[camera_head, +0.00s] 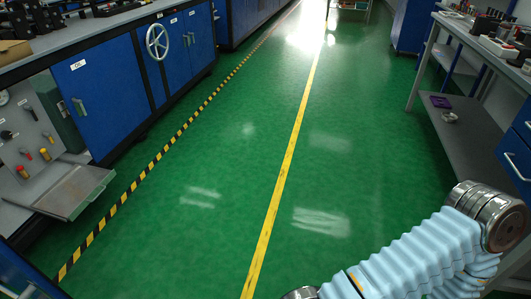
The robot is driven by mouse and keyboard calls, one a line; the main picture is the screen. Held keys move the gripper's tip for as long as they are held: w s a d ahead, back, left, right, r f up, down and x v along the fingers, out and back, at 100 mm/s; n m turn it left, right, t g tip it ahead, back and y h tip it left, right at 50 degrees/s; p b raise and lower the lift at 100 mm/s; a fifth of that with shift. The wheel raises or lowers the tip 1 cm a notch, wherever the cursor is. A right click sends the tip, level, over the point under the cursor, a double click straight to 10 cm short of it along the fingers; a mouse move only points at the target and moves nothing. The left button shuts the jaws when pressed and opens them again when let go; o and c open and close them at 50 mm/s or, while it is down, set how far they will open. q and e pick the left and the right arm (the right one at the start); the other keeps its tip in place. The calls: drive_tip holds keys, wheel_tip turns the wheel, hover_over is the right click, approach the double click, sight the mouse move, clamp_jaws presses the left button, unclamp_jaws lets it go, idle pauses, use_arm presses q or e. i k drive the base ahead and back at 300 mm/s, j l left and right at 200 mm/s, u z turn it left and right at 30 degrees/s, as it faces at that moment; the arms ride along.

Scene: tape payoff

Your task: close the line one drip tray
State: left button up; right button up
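A grey metal drip tray (78,192) juts out at the lower left, low on the machine front and over the floor's edge. It looks pulled out, with a greenish front rim. No line number can be read on it. My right arm, in a light blue ribbed sleeve, crosses the lower right corner, far from the tray. Neither gripper shows in this view.
Above the tray is a grey panel (28,135) with knobs and a gauge. A blue cabinet (105,85) and a white handwheel (157,42) stand beyond. Striped tape (150,168) edges the clear green aisle (230,150). A bench (470,125) stands right.

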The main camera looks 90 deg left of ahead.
sight(67, 197)
drive_tip(key=u, duration=3.05)
